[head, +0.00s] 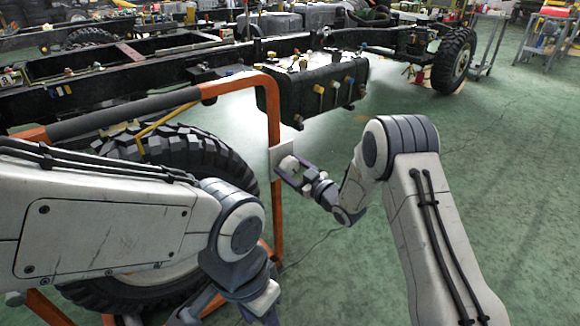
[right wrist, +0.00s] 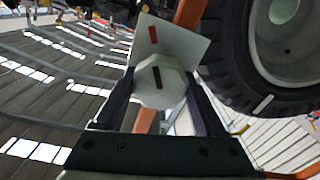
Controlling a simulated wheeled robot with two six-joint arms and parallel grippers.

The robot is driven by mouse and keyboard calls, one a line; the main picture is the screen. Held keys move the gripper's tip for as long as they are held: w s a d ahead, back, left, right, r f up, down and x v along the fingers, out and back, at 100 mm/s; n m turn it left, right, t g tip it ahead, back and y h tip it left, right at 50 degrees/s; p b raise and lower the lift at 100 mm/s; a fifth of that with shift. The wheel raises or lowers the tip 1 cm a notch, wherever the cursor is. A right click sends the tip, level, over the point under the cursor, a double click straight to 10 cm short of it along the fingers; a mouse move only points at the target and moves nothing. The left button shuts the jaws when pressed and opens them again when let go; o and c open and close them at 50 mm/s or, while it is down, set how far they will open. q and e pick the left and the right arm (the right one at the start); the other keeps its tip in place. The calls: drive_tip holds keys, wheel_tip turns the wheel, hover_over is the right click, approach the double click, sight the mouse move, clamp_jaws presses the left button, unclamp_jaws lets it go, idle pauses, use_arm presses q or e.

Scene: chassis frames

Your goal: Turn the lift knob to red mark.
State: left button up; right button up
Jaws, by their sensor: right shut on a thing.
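The lift knob (right wrist: 161,82) is a pale, many-sided knob with a black mark on its face. It sits on a whitish plate (right wrist: 178,38) that carries a red mark (right wrist: 154,34). In the right wrist view the black mark points up, roughly in line with the red mark. My right gripper (head: 287,172) is shut on the knob, one finger on each side. In the head view the plate (head: 276,158) is on the orange frame's upright and the fingers partly hide the knob. My left gripper (head: 228,305) is low in the head view, cut by the bottom edge; its fingertips are unclear.
An orange tubular frame (head: 273,110) stands around a big black tyre (head: 185,150). A vehicle chassis with a black tank (head: 315,88) lies behind it. A grey cart (head: 488,45) stands at the back right. The green floor (head: 490,140) at right is clear.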

drive_tip(key=o, duration=1.3)
drive_tip(key=shift+d, duration=0.1)
drive_tip(key=p+v, duration=0.2)
drive_tip(key=v, duration=0.8)
drive_tip(key=shift+s+p, duration=0.2)
drive_tip(key=shift+p, duration=0.2)
